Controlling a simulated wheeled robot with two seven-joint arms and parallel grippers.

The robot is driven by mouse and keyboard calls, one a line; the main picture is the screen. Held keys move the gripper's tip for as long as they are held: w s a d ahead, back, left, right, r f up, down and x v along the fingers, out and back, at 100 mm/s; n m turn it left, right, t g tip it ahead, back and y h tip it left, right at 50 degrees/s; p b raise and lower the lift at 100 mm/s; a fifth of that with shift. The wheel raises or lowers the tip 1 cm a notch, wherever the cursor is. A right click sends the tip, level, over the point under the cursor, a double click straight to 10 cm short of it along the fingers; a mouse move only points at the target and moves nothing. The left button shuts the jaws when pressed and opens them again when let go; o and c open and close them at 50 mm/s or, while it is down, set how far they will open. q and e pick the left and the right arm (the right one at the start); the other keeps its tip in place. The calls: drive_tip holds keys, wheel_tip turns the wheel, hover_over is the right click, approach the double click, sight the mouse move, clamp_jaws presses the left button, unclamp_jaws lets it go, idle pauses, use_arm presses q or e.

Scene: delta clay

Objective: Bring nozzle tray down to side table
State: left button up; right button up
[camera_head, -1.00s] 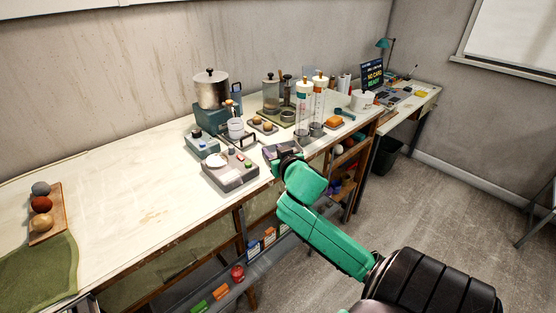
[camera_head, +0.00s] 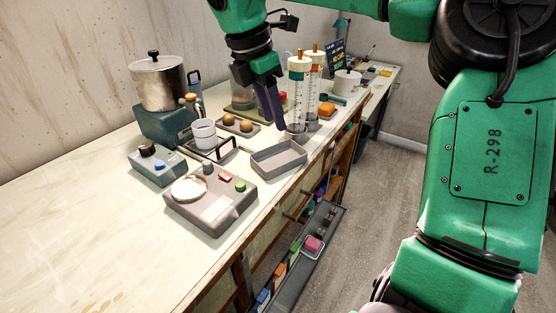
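A shallow grey tray (camera_head: 279,164), which I take to be the nozzle tray, sits on the workbench near its front edge. Its inside looks empty, and no nozzles can be made out. My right gripper (camera_head: 273,122) points down above the bench, beyond the tray in the picture and apart from it. Its dark fingers overlap in this view, so their opening is unclear. They hold nothing visible. A lower table (camera_head: 385,73) stands past the bench's far right end; it may be the side table. My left gripper is out of view.
A grey scale (camera_head: 213,205) and a black handle-like bar lie left of the tray. Two clear cylinders (camera_head: 298,95) stand close to my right gripper. A steel pot (camera_head: 158,82) is at the back left. A low shelf (camera_head: 300,262) holds small boxes. The bench's left is bare.

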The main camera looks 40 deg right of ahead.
sight(287, 158)
drive_tip(key=p+x, duration=0.1)
drive_tip(key=x, duration=1.2)
drive_tip(key=shift+d, duration=0.2)
drive_tip(key=shift+s+a, duration=0.1)
clamp_jaws()
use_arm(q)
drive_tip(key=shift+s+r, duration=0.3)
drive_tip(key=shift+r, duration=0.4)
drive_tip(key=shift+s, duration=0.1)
